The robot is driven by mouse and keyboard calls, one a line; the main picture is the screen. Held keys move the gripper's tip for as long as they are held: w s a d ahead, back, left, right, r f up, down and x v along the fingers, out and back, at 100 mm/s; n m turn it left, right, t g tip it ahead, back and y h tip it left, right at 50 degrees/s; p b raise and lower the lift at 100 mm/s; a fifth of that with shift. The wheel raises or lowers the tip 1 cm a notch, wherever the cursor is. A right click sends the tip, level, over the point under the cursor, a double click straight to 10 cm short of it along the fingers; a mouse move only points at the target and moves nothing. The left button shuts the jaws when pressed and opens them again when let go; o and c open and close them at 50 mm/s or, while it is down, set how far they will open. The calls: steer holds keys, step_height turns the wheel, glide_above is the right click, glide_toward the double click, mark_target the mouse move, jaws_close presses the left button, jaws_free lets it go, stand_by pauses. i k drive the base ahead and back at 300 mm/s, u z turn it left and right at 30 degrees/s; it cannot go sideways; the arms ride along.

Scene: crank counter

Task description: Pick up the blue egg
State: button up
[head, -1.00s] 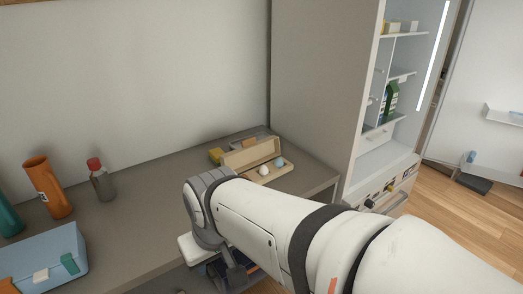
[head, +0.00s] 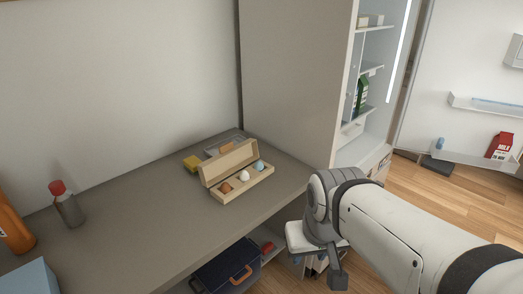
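The blue egg (head: 260,165) sits at the right end of a small open wooden box (head: 247,189) on the grey counter. A white egg (head: 244,175) lies in the middle of the box and a brown egg (head: 226,188) at its left end. The box's lid stands up along the back. My gripper (head: 338,280) hangs in front of the counter's edge, to the right of the box and apart from it. Its fingers are small and mostly turned from view, so its opening cannot be told.
A yellow block (head: 192,162) and a grey tray (head: 232,138) lie behind the box. A red-capped bottle (head: 67,205) and an orange cylinder (head: 12,230) stand at left. A tall cabinet (head: 295,85) borders the counter's right. A dark blue case (head: 228,268) sits on the shelf below.

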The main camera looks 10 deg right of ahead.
mark_target(259, 166)
steer(key=u, duration=0.05)
steer(key=i, duration=1)
steer(key=z, duration=0.05)
